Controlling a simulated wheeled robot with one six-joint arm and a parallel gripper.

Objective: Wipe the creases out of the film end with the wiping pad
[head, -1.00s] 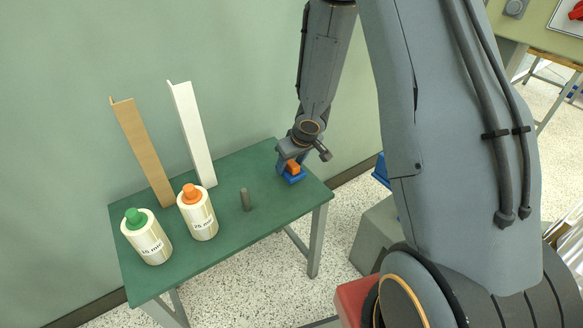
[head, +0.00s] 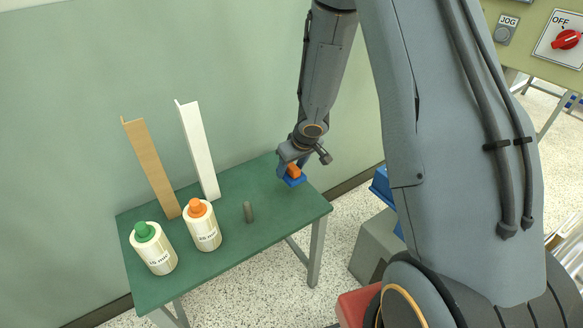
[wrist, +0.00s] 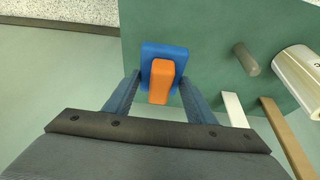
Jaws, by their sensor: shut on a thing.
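The wiping pad, a blue block with an orange grip (head: 294,170), is at the back right of the green table. My gripper (head: 288,169) is shut on it. In the wrist view the orange grip (wrist: 161,80) lies between the two fingers, with the blue pad (wrist: 164,50) beyond it. I cannot tell for sure whether the pad touches the table. Two cream film rolls stand on the table, one with a green top (head: 154,250) and one with an orange top (head: 203,228). No loose or creased film end can be made out in these views.
A grey peg (head: 249,212) stands on the green table (head: 225,258). A brown angled strip (head: 150,165) and a white one (head: 198,150) stand upright at the table's back by the wall. A grey box with blue items (head: 375,245) is right of the table.

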